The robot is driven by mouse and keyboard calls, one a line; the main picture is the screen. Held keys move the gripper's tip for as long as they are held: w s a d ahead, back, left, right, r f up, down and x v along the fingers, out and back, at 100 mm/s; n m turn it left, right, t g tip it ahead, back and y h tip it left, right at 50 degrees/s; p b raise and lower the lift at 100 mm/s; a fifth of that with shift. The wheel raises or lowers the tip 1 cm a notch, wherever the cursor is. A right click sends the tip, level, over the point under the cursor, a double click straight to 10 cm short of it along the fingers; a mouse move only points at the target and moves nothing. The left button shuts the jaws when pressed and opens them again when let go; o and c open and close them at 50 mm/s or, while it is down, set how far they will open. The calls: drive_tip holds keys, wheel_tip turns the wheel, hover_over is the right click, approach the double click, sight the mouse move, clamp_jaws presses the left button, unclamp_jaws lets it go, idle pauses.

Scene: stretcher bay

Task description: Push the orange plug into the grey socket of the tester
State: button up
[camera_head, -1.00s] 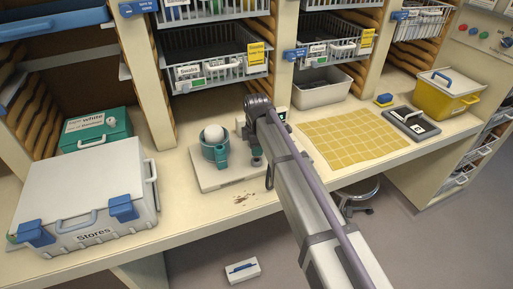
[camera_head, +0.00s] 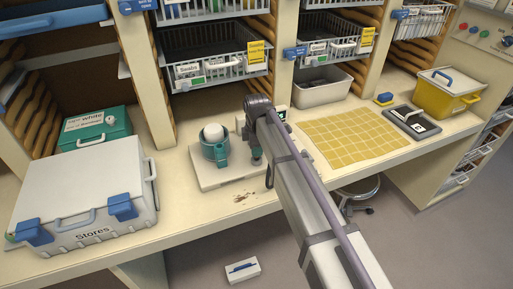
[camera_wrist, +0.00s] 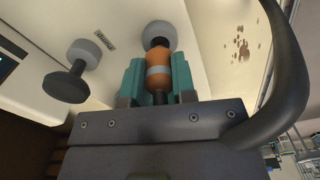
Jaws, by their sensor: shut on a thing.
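The orange plug (camera_wrist: 157,88), with a pale grey band, is between the teal fingers of my gripper (camera_wrist: 158,72) in the wrist view. The gripper is shut on it. The grey round socket (camera_wrist: 160,31) is straight ahead of the plug's far end, on the pale tester (camera_wrist: 210,65). The plug's tip overlaps the socket in the picture; I cannot tell how deep it sits. In the head view my gripper (camera_head: 256,154) is low at the right side of the white tester base (camera_head: 205,180), and my arm hides the plug and socket.
A teal cup (camera_head: 216,152) holding a white ball is on the base's left part. A yellow grid mat (camera_head: 350,138) lies right of my arm, and a Stores case (camera_head: 85,195) stands left.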

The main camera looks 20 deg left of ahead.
drive_tip(key=shift+f+b, duration=1)
drive_tip(key=shift+f, duration=0.1)
drive_tip(key=o, duration=1)
drive_tip(key=shift+r, duration=0.15)
wheel_tip(320, 180, up, 11)
drive_tip(key=p, duration=1.1)
drive_tip(key=shift+f, duration=0.2)
